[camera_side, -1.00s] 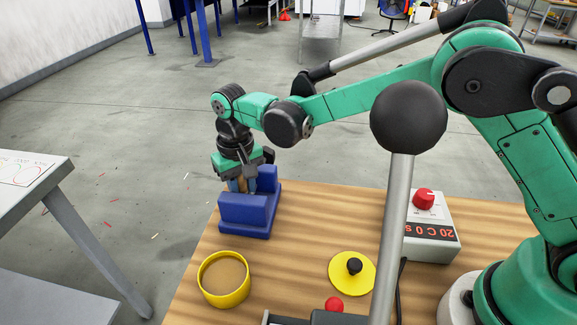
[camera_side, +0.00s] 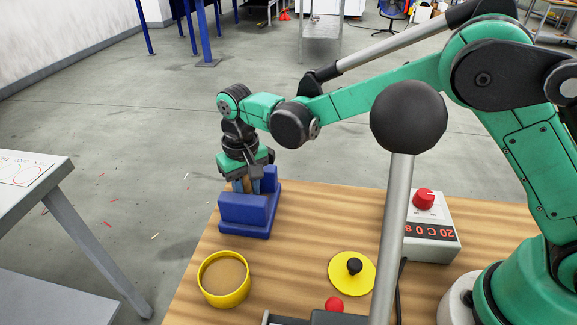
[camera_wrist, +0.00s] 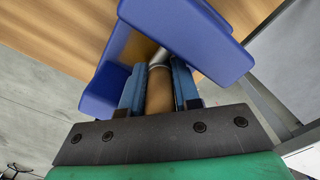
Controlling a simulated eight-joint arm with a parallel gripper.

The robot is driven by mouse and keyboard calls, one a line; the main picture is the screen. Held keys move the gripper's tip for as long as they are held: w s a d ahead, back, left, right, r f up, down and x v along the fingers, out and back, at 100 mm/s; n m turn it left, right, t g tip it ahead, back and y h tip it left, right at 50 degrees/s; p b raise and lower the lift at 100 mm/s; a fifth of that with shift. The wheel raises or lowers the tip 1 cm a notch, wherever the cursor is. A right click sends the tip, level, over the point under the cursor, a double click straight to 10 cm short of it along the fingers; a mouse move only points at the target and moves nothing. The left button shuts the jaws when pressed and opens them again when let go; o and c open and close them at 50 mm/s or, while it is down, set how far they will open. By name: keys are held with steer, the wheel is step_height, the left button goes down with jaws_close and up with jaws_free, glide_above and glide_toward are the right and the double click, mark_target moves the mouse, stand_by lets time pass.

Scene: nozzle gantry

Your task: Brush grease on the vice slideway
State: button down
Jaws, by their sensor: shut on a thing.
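The blue vice (camera_side: 246,214) stands at the far left corner of the wooden bench, and it fills the top of the wrist view (camera_wrist: 185,35). My gripper (camera_side: 255,184) is over the vice, pointing down between its two raised blocks. In the wrist view my gripper (camera_wrist: 160,88) is shut on the tan handle of the brush (camera_wrist: 160,90). A silvery collar shows beyond the handle. The bristles and the slideway under them are hidden by the vice block. I cannot tell whether the bristles touch the slideway. A yellow tub (camera_side: 224,279) with tan contents, likely the grease, stands open in front of the vice.
A yellow lid (camera_side: 352,272) with a black knob lies on the bench (camera_side: 290,235). A control box (camera_side: 432,228) with a red knob stands at the right. A tall lever (camera_side: 396,220) with a black ball rises in the foreground. The bench between vice and lid is clear.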

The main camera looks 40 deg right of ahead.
steer(key=shift+w+a+r, duration=0.1)
steer(key=shift+w+a, duration=1)
step_height(320, 180, up, 8)
steer(key=shift+s, duration=0.1)
stand_by(0.5)
